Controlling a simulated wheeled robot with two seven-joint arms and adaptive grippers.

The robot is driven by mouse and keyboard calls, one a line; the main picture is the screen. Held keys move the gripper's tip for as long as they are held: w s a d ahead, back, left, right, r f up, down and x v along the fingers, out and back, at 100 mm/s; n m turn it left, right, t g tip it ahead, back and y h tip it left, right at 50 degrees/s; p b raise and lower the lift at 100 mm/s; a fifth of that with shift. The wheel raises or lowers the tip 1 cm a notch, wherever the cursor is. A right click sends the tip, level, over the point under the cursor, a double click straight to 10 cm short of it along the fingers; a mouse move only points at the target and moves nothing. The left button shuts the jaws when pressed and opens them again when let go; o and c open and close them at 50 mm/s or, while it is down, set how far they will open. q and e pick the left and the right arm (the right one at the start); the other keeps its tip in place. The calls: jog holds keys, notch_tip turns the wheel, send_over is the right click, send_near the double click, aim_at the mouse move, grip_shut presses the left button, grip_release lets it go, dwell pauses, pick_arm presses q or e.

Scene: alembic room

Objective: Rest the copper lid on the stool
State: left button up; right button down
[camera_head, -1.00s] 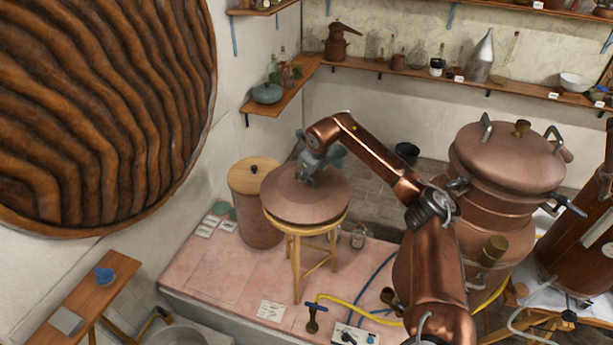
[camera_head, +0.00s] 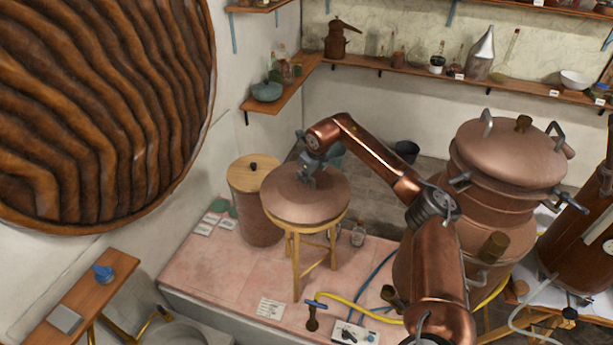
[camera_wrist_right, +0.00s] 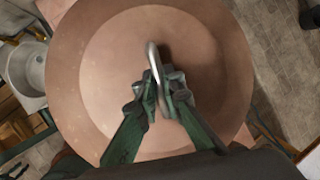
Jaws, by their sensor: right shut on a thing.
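The copper lid (camera_head: 300,203) is a wide, shallow disc at the wooden stool (camera_head: 297,252), covering nearly all of its seat. It looks roughly level, and I cannot tell whether it touches the seat or sits just above it. My right gripper (camera_head: 307,176) is over the lid's middle. In the right wrist view, the right gripper (camera_wrist_right: 160,92) is shut on the grey loop handle of the lid (camera_wrist_right: 108,75). The stool's legs stand on the pink tiled platform. My left gripper is not in view.
A copper drum with a wooden top (camera_head: 255,177) stands close behind the stool at left. A large copper still (camera_head: 505,165) is at right. A yellow hose (camera_head: 350,308) and a blue-handled tap (camera_head: 313,312) are on the platform (camera_head: 215,270) in front. Shelves (camera_head: 440,82) line the back wall.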

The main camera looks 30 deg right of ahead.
dwell(0.5)
jog(key=c, duration=2)
grip_release()
jog(key=shift+f, duration=0.1)
jog(key=shift+f, duration=0.1)
jog(key=v, duration=1.2)
jog(key=shift+d, duration=0.1)
